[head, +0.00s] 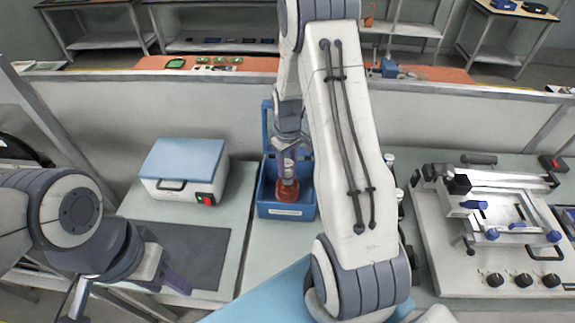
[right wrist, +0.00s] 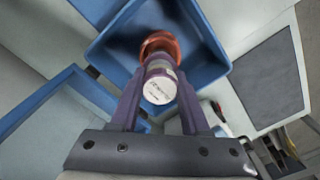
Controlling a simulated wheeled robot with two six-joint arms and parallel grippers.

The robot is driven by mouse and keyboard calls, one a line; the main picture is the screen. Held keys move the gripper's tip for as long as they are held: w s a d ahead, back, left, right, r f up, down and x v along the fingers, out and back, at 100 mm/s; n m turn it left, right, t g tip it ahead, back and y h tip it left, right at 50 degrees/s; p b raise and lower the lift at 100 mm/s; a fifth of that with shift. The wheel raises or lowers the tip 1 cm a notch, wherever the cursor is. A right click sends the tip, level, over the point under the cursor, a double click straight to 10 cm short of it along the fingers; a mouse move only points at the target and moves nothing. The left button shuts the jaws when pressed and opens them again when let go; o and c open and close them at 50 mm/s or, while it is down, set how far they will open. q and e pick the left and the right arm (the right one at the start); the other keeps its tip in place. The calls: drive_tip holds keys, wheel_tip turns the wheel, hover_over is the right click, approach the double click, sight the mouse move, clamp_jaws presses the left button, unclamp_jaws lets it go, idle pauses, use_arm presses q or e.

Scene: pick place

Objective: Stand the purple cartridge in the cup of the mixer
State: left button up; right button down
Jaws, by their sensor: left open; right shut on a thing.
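The mixer is an open blue box (head: 265,208) in the middle of the head view; its blue wall also shows in the right wrist view (right wrist: 207,40). An orange-red cup (head: 288,194) stands inside it, also in the right wrist view (right wrist: 158,42). My right gripper (head: 289,160) reaches down into the box, shut on the purple cartridge (right wrist: 160,88), whose white labelled end faces the wrist camera. The cartridge lines up with the cup; I cannot tell how far its lower end is inside. My left gripper (head: 174,278) is open at the lower left, apart from the mixer.
A white box with a blue lid (head: 182,162) stands left of the mixer, behind a dark mat (head: 190,255). A white machine with knobs and blue clamps (head: 490,240) fills the right. My right arm hides part of the bench between.

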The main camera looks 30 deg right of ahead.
drive_tip(key=shift+f+b, duration=1.4)
drive_tip(key=shift+f, duration=0.65)
idle(0.8)
idle(0.3)
drive_tip(key=shift+c, duration=1.5)
unclamp_jaws()
drive_tip(key=shift+c, duration=0.3)
drive_tip(key=c, duration=0.3)
drive_tip(key=shift+r+p, duration=2.9)
drive_tip(key=shift+r, duration=0.65)
